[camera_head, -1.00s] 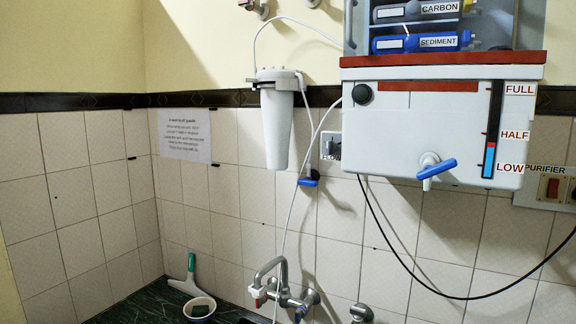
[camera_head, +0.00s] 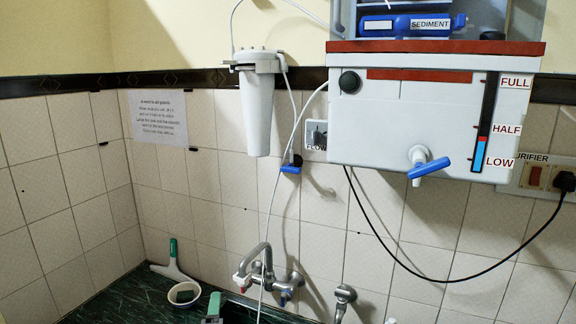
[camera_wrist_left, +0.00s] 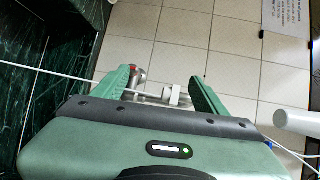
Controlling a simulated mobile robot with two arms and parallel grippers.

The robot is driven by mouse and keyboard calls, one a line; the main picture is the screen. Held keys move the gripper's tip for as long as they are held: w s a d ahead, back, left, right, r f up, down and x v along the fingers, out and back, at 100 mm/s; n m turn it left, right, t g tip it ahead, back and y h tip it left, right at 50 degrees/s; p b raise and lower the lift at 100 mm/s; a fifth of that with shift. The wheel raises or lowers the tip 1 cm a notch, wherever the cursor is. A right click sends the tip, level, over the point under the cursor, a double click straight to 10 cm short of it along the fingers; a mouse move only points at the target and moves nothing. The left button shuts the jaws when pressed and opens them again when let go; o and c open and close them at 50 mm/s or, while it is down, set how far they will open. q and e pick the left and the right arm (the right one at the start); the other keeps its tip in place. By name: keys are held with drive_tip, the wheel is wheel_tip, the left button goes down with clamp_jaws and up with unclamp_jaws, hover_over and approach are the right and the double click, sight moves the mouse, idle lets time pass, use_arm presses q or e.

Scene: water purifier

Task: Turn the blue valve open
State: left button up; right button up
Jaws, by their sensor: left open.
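A small blue valve (camera_head: 291,169) sits on the thin white tube below the white filter housing (camera_head: 257,108). A larger blue lever (camera_head: 429,168) sits on the white tap under the purifier tank. My left gripper (camera_head: 213,305) shows only as a green piece at the bottom edge of the head view, low and left of both blue parts. In the left wrist view its two green fingers (camera_wrist_left: 160,88) are spread apart. The metal faucet (camera_wrist_left: 140,76) shows beyond and between them, and nothing is gripped. My right gripper is not in view.
The mixer faucet (camera_head: 265,272) juts from the tiled wall, with the white tube hanging in front of it. A black cable (camera_head: 400,260) loops below the tank. A bowl (camera_head: 184,293) and a squeegee (camera_head: 174,262) lie on the dark green counter (camera_head: 115,300).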

use_arm(q)
drive_tip(key=w+d+r+m+t+h, duration=0.25)
drive_tip(key=w+r+m, duration=0.2)
drive_tip(key=r, duration=0.35)
drive_tip(key=w+d+r+m+t+h, duration=0.1)
drive_tip(key=w+d+r+m+t, duration=0.1)
drive_tip(key=w+d+r+m, duration=0.45)
drive_tip(key=m+h+p, duration=0.1)
drive_tip(key=m+h, duration=0.7)
drive_tip(key=m, duration=0.5)
approach(289, 171)
drive_tip(key=w+d, duration=0.1)
drive_tip(key=w, duration=0.2)
drive_tip(key=shift+w+d+r+t, duration=0.25)
drive_tip(key=shift+d+r, duration=0.05)
drive_tip(key=shift+r, duration=0.25)
drive_tip(key=b+x, duration=0.6)
drive_tip(key=b, duration=0.1)
drive_tip(key=shift+w+d, duration=0.2)
drive_tip(key=shift+w, duration=0.05)
drive_tip(key=shift+w+r, duration=0.2)
drive_tip(key=shift+r, duration=0.05)
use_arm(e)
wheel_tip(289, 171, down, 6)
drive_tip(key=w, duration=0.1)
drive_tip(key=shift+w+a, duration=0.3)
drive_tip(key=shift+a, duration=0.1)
